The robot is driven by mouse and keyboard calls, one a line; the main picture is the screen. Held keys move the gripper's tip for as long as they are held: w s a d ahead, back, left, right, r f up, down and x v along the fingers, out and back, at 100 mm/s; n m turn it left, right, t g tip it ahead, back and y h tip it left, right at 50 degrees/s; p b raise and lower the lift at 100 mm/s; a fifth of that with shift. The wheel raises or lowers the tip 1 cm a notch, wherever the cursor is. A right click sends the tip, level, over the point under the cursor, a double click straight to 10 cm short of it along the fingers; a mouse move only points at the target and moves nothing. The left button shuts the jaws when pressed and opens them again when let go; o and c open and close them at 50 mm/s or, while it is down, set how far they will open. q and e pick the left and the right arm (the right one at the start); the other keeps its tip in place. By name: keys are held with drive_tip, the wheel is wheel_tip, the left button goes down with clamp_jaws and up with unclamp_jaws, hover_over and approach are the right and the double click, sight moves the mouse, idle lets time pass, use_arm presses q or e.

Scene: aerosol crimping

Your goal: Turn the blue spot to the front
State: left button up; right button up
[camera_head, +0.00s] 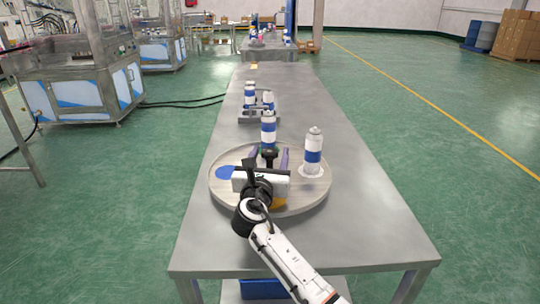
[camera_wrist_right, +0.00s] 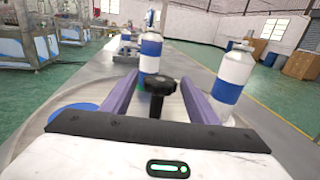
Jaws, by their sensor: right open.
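A round turntable (camera_head: 318,199) lies on the near part of the table. The blue spot (camera_head: 226,172) is at its left side; it also shows at the left in the wrist view (camera_wrist_right: 72,112). An orange spot (camera_head: 279,203) shows at the front edge, partly hidden by my wrist. My right gripper (camera_head: 269,157) is open over the turntable's middle. In the wrist view, a black knob (camera_wrist_right: 158,88) stands between its two purple fingers, with gaps on both sides. My left gripper is not in view.
Blue-and-white spray cans stand on the turntable, one behind the knob (camera_head: 268,131) and one at the right on a white spot (camera_head: 313,152). Farther back, a grey holder (camera_head: 258,118) carries more cans. The table's right side (camera_head: 370,200) is clear.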

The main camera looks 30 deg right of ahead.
drive_tip(key=v, duration=1)
drive_tip(key=shift+s+f, duration=0.1)
